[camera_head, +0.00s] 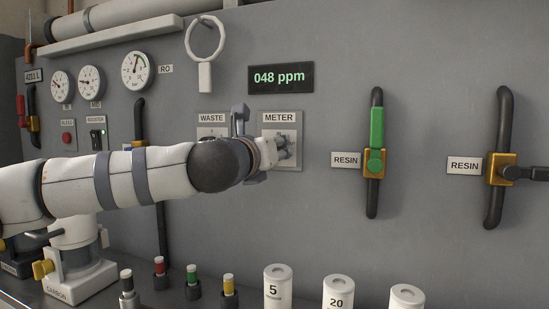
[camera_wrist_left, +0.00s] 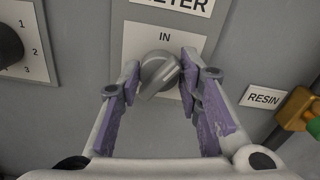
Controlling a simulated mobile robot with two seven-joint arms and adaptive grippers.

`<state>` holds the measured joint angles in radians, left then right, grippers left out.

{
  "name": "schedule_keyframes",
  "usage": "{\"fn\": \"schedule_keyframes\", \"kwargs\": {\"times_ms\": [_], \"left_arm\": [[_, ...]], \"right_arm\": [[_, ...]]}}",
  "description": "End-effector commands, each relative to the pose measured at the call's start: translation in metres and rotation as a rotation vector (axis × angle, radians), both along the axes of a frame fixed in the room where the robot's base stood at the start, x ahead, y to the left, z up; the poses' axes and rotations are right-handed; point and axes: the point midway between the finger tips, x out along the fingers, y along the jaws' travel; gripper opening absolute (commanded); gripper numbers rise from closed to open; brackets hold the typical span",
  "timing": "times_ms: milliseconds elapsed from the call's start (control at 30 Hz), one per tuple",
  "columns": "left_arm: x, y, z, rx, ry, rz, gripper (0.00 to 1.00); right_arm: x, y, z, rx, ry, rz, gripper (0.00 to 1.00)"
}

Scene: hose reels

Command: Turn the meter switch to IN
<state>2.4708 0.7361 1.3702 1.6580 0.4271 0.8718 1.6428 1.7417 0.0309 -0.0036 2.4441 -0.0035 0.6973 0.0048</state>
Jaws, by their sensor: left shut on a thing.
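The meter switch is a grey knob (camera_wrist_left: 160,72) on a light plate (camera_wrist_left: 135,45) below the METER label, with the word IN above it. Its raised grip slants from upper right to lower left in the left wrist view; which end is the pointer I cannot tell. My left gripper (camera_wrist_left: 158,85) is shut on the knob, one purple-padded finger on each side. In the head view the left gripper (camera_head: 284,148) covers most of the METER plate (camera_head: 280,118), so the knob is largely hidden there. My right gripper is in neither view.
The WASTE plate (camera_head: 212,118) is left of METER, partly behind my arm. A display (camera_head: 279,78) reads 048 ppm above. A green-handled resin valve (camera_head: 376,140) and a black-handled one (camera_head: 503,172) are to the right. White canisters (camera_head: 278,288) stand below.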

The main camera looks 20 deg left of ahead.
Motion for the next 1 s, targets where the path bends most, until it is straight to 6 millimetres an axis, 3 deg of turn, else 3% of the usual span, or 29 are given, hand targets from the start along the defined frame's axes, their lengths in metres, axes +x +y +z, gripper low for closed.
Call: {"fn": "schedule_keyframes", "kwargs": {"times_ms": [33,500,1000], "left_arm": [[0.002,0.002,-0.007,-0.045,0.008,0.004,0.04],[0.002,0.002,-0.007,-0.432,0.021,0.005,0.04],[0.001,0.002,-0.004,-0.605,0.025,0.004,0.04]], "right_arm": [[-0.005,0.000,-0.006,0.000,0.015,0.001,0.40],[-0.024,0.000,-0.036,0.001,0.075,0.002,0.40],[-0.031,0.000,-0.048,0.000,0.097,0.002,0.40]]}}
